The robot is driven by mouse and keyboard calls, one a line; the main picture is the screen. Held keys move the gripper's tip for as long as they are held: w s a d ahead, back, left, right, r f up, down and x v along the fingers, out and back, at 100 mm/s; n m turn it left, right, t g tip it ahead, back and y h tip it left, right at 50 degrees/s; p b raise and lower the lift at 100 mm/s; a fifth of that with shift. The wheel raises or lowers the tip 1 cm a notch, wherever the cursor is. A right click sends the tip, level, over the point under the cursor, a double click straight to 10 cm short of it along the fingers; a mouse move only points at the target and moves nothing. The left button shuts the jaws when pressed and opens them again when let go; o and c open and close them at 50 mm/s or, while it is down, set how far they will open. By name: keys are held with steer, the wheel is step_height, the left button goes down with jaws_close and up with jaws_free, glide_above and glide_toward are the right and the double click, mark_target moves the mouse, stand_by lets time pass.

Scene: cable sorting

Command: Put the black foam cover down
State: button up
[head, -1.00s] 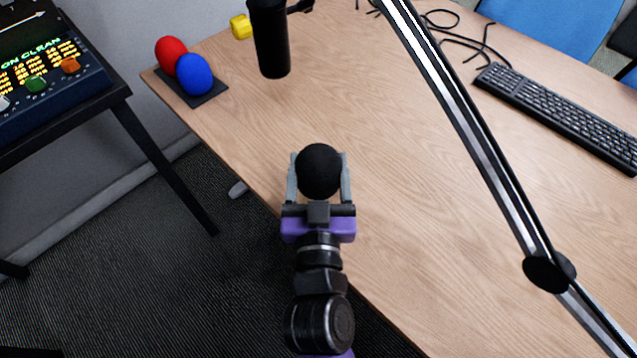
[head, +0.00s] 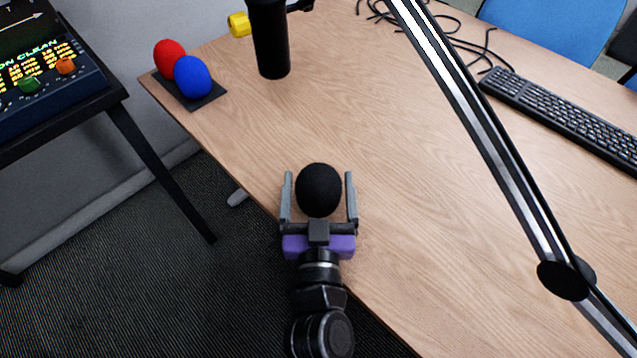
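The black foam cover (head: 318,188) is a dark ball near the front left edge of the wooden table. My gripper (head: 319,190) is around it, with one grey finger on each side. A gap shows between the cover and each finger, so the gripper is open. The lower edge of the cover is close to the gripper's palm. From this view I cannot tell for certain whether the cover rests on the table.
Red (head: 170,58) and blue (head: 192,76) foam covers sit on a dark pad (head: 205,97) at the far left. A black microphone (head: 271,42) stands behind. A metal boom arm (head: 478,130) crosses the right side. A keyboard (head: 560,112) lies beyond. The table (head: 390,200) between is clear.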

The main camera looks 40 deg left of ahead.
steer(key=shift+r, duration=0.15)
steer(key=shift+s+d, duration=0.2)
steer(key=shift+d, duration=0.05)
steer(key=b+v, duration=0.1)
steer(key=v, duration=0.9)
steer(key=shift+s+d, duration=0.5)
steer(key=shift+s, duration=0.05)
